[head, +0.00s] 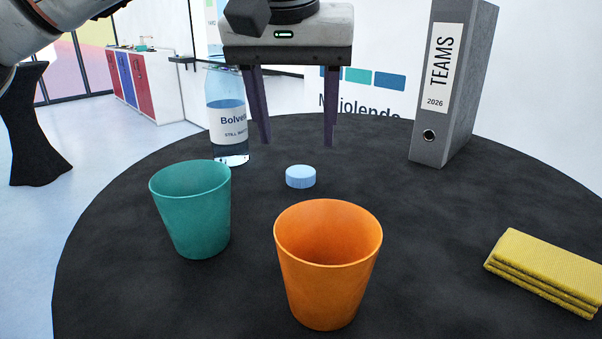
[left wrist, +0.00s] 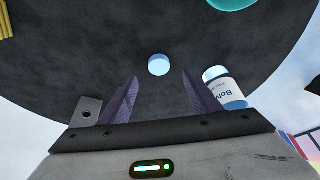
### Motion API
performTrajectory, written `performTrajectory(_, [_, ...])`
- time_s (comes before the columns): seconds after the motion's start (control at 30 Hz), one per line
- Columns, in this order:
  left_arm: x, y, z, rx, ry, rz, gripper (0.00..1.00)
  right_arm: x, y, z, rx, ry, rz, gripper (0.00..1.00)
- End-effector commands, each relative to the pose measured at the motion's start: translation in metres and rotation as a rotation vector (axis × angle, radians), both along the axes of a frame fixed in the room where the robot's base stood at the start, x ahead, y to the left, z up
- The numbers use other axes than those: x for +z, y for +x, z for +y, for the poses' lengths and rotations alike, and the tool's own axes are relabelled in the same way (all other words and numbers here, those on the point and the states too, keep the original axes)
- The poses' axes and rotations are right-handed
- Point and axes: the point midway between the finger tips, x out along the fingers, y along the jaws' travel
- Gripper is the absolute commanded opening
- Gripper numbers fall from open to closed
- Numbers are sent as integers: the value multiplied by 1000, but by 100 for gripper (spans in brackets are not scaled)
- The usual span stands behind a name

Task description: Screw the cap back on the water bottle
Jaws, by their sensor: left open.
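The light blue cap (head: 300,176) lies on the dark round table, to the right of the bottle and behind the cups. It also shows in the left wrist view (left wrist: 158,65), beyond and between the fingertips. The clear water bottle (head: 228,118) stands upright with a "Bolve..." label; its top is partly hidden behind my gripper. In the left wrist view the bottle (left wrist: 230,95) is beside the right-hand finger. My left gripper (head: 297,143) is open and empty, pointing down above the table, behind the cap. My right gripper is in neither view.
A teal cup (head: 192,212) and an orange cup (head: 326,268) stand in front of the cap. A grey binder (head: 452,90) stands at the back right. A folded yellow cloth (head: 546,270) lies at the right. The table (head: 430,230) is clear between cloth and orange cup.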

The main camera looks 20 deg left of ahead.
Motion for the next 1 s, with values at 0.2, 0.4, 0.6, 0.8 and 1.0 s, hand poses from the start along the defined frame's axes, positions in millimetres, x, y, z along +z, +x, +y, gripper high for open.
performTrajectory(0.2, [-19, 8, 1, 0, -1, 0, 57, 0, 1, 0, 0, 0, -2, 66])
performTrajectory(0.4, [-19, 8, 1, 0, -1, 0, 57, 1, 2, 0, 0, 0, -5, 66])
performTrajectory(0.6, [-29, 11, 2, 1, 2, 2, 57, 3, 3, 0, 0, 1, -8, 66])
performTrajectory(0.8, [-56, 23, 2, 1, 0, 1, 57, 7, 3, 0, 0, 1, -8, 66])
performTrajectory(1.0, [-68, 27, 3, 0, -1, 0, 57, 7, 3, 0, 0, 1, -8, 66])
